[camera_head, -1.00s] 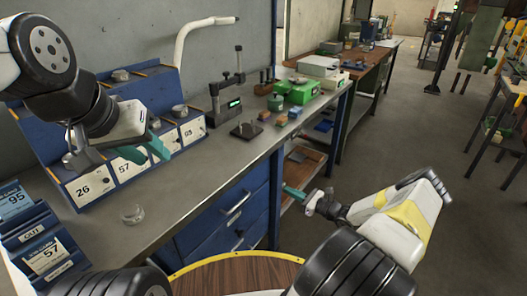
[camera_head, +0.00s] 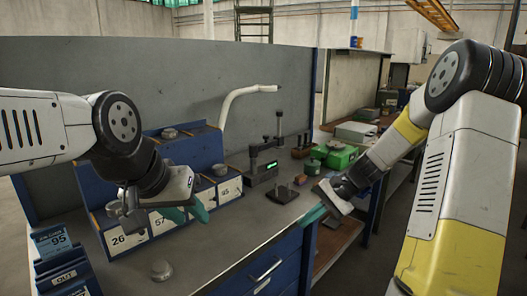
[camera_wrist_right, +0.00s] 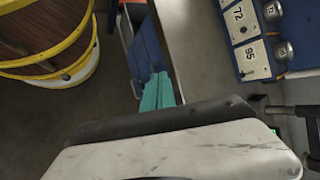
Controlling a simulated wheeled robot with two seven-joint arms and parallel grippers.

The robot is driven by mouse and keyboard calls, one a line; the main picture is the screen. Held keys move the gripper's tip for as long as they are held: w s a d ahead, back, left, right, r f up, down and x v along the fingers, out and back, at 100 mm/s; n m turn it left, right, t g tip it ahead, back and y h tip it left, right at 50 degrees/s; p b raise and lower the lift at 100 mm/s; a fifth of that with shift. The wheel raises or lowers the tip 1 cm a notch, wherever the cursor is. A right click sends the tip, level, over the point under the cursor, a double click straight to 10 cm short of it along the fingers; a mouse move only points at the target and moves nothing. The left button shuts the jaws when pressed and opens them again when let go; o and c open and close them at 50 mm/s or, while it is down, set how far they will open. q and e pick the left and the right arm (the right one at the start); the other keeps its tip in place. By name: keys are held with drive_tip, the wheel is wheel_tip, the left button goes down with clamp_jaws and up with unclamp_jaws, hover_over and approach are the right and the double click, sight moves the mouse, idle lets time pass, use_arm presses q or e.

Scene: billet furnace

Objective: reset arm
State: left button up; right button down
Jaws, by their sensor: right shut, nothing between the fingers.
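My left gripper (camera_head: 187,214) hangs in front of the blue numbered rack at the left of the bench. Its two teal fingers are spread apart with nothing visible between them. My right gripper (camera_head: 312,215) is at the bench's front edge, right of the black square plate, its teal fingers together and empty. In the right wrist view the shut teal fingers (camera_wrist_right: 157,92) point toward the blue drawer front and the bench edge. My right arm rises at the right of the head view, bent at a high elbow.
The blue rack (camera_head: 182,152) holds round metal pieces and labels. A digital gauge (camera_head: 264,165), black plate (camera_head: 282,194) and green box (camera_head: 342,157) stand further along. Open floor shows in the right wrist view (camera_wrist_right: 110,95).

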drive_tip(key=s+r+n+t+h, duration=0.2)
drive_tip(key=s+r+n+h, duration=0.1)
drive_tip(key=s+r, duration=0.5)
drive_tip(key=s+d+r+n+t+h, duration=0.1)
drive_tip(key=s+r+n+t+h, duration=0.2)
drive_tip(key=s+r+n, duration=0.3)
drive_tip(key=s+r, duration=0.3)
drive_tip(key=s, duration=0.4)
drive_tip(key=shift+d, duration=0.2)
drive_tip(key=shift+a, duration=0.1)
